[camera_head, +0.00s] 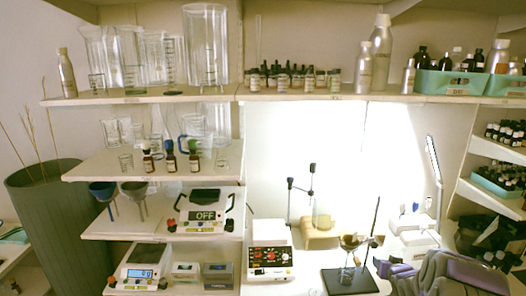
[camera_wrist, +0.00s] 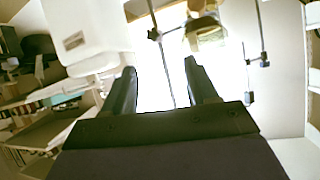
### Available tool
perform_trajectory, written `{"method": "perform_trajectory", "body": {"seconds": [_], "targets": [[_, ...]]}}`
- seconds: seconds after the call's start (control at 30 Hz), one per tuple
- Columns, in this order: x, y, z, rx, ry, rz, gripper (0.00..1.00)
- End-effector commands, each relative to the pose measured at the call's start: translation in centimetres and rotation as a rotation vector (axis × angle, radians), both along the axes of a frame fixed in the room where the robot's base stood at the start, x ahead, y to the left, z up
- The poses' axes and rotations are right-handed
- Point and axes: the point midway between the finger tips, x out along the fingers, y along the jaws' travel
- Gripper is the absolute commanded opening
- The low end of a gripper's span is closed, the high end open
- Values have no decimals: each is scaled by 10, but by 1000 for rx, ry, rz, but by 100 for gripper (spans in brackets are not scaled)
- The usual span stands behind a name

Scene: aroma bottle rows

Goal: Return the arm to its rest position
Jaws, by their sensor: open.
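My gripper (camera_wrist: 162,82) shows in the wrist view with its two dark fingers apart and nothing between them. Beyond the fingers is a bright white surface. In the head view my grey and purple arm (camera_head: 455,275) is folded low at the right front, and I cannot make out the fingertips there. Three small dark dropper bottles, a left one (camera_head: 148,161), a middle one (camera_head: 170,157) and a right one (camera_head: 194,157), stand in a row on the middle left shelf (camera_head: 100,168).
Small bottles (camera_head: 290,78) line the top shelf (camera_head: 330,97), beside glass cylinders (camera_head: 206,45). Near my arm are a black stand base (camera_head: 350,282) with a flask and a white lamp (camera_head: 434,165). A hotplate device (camera_head: 269,262) stands left of them. A teal crate (camera_head: 445,84) holds bottles.

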Motion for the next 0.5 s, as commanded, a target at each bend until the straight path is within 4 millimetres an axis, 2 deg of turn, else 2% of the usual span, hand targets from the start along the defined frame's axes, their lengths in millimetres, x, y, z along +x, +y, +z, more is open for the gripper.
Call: {"method": "perform_trajectory", "body": {"seconds": [0.1,0.27,0.5], "targets": [[-18,22,23,-25,99,-14,58],[-54,52,45,-46,240,-32,58],[-128,103,74,-57,456,-37,58]]}}
